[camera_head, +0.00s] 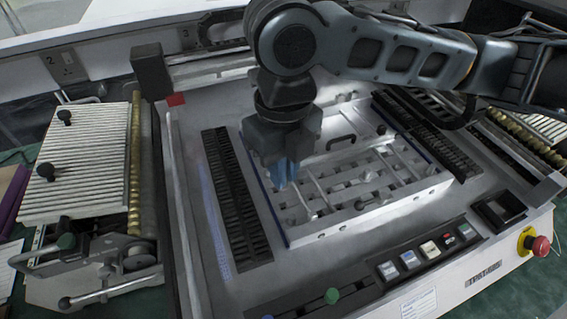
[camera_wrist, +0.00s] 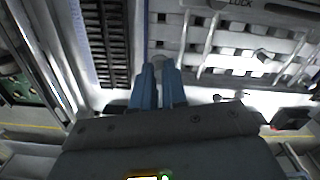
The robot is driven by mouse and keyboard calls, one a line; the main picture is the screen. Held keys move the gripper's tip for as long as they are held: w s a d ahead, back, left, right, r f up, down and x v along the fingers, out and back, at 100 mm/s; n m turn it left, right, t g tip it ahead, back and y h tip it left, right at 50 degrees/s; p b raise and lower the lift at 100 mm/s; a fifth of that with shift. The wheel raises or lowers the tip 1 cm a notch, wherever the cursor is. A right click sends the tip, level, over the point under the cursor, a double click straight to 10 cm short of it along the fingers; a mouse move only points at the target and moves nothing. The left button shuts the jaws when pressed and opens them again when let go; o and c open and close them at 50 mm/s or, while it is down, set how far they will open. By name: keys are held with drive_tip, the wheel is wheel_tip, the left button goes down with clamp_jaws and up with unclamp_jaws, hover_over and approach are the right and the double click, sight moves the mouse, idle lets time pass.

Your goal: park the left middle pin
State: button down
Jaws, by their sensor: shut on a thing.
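My gripper (camera_head: 287,180) has blue fingers and points down at the left side of the silver fixture plate (camera_head: 330,226). In the wrist view my gripper (camera_wrist: 158,78) has its fingers close together, shut on a small pale rounded knob, the left middle pin (camera_wrist: 158,62), which shows just past the fingertips. The rest of the pin is hidden by the fingers. In the head view the pin is hidden behind the gripper. I cannot tell whether the pin is seated or lifted.
Black slotted rails stand left (camera_head: 235,195) and right (camera_head: 440,140) of the plate. A black handle (camera_head: 341,141) rises from it. Buttons (camera_head: 409,259) and a red emergency knob (camera_head: 541,246) are at the front. A ribbed unit (camera_head: 80,165) stands at the left.

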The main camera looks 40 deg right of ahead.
drive_tip(key=shift+f+b, duration=2.1)
drive_tip(key=shift+f, duration=0.65)
drive_tip(key=shift+f, duration=0.1)
drive_tip(key=c, duration=1.1)
unclamp_jaws()
drive_tip(key=shift+c, duration=0.3)
drive_tip(key=shift+c, duration=1.4)
